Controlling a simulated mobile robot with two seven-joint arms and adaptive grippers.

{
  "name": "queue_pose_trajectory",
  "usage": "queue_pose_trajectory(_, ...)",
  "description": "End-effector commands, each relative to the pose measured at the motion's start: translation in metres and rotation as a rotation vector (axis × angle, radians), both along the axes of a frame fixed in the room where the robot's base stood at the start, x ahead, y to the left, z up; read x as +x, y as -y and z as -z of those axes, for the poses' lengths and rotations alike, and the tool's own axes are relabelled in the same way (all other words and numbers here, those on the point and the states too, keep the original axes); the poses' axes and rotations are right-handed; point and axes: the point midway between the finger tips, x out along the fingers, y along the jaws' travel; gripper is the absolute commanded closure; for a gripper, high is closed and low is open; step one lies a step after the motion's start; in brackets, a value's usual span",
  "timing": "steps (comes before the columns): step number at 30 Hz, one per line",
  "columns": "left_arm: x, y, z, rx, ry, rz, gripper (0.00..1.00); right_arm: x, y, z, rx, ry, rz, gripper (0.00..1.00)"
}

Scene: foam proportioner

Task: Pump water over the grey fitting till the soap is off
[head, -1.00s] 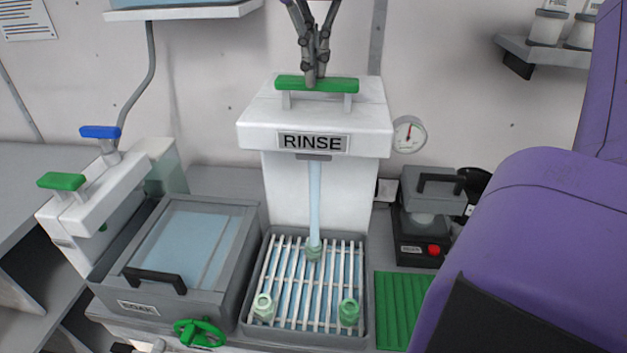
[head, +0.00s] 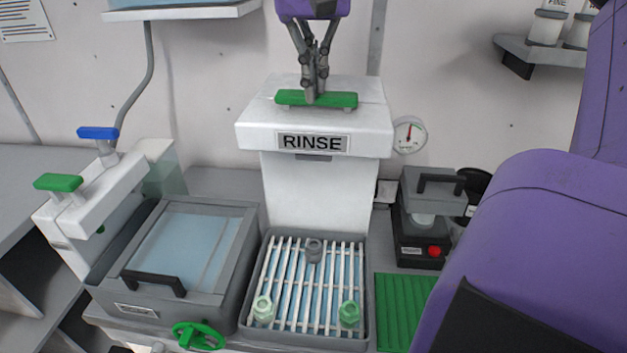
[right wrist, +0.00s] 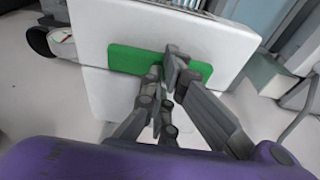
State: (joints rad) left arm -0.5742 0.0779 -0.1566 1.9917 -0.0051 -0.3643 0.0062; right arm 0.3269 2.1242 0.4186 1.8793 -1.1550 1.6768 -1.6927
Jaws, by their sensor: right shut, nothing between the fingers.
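The rinse unit (head: 320,190) is a white pump housing with a RINSE label. Its green pump handle (head: 290,98) sits low against the housing top. My right gripper (head: 316,97) is shut and empty, with its fingertips at the middle of the handle. The right wrist view shows the fingertips (right wrist: 178,72) over the green bar (right wrist: 130,60). The grey fitting (head: 315,250) stands on the white rack under the spout and looks plain grey. Two pale green fittings (head: 263,309) (head: 349,313) stand at the rack's front corners. No water stream shows. My left gripper is out of view.
A lidded soak tank (head: 190,245) stands left of the rinse tray (head: 367,300). A white dispenser (head: 95,205) with green and blue handles is further left. A round gauge (head: 409,135), a dark device with a red button (head: 425,225) and a green ribbed mat (head: 402,310) are at right.

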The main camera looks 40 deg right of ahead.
Motion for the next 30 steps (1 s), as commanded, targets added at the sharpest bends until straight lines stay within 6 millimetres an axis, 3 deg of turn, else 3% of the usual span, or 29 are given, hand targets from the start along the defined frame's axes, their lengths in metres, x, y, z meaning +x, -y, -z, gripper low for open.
queue_pose_trajectory(21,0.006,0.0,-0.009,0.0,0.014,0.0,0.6,0.0,0.0,-0.043,-0.002,-0.002,0.002,1.0)
queue_pose_trajectory(30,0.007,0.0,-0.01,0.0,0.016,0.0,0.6,0.0,0.0,-0.049,-0.001,-0.002,-0.001,1.0)
